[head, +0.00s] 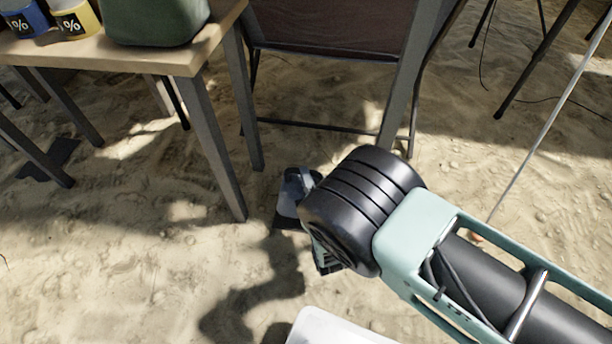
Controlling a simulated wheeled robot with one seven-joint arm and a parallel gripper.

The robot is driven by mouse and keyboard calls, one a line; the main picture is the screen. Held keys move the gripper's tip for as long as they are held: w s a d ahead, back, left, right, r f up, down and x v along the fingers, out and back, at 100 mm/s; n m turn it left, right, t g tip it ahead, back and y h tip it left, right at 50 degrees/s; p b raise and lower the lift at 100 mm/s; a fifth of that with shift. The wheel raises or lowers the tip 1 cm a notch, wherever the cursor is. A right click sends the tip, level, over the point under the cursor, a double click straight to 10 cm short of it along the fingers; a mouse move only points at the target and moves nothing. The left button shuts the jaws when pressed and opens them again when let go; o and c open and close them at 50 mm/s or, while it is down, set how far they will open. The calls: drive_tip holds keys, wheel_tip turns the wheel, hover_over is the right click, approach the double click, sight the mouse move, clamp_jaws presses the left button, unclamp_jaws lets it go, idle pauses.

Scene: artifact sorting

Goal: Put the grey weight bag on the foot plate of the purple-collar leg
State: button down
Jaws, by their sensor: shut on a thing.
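The grey weight bag (289,194) shows just left of my black wrist, partly covered by it. A dark flat plate (284,222) shows at the bag's lower edge, close to the sand. I cannot tell whether the bag rests on it or hangs above it. My gripper (313,178) is mostly hidden behind my wrist and is shut on the bag. A thick grey leg (404,85) comes down from the top and passes behind my wrist, so its foot is hidden. No purple collar shows in this view.
A wooden table (150,56) with a green case (155,20) and cups stands at the upper left. Its nearest metal leg (213,145) is left of the bag. A dark folding chair (330,30) is behind. A white object (330,328) is at the bottom. Open sand lies left.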

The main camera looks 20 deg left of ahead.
sight(291, 189)
drive_tip(key=shift+w+a+f+b, duration=0.1)
drive_tip(key=shift+a+f+b, duration=0.05)
drive_tip(key=shift+f+b, duration=1.2)
drive_tip(key=shift+f, duration=0.4)
drive_tip(key=c, duration=1.4)
unclamp_jaws()
drive_tip(key=shift+f, duration=0.25)
drive_tip(key=shift+o, duration=0.2)
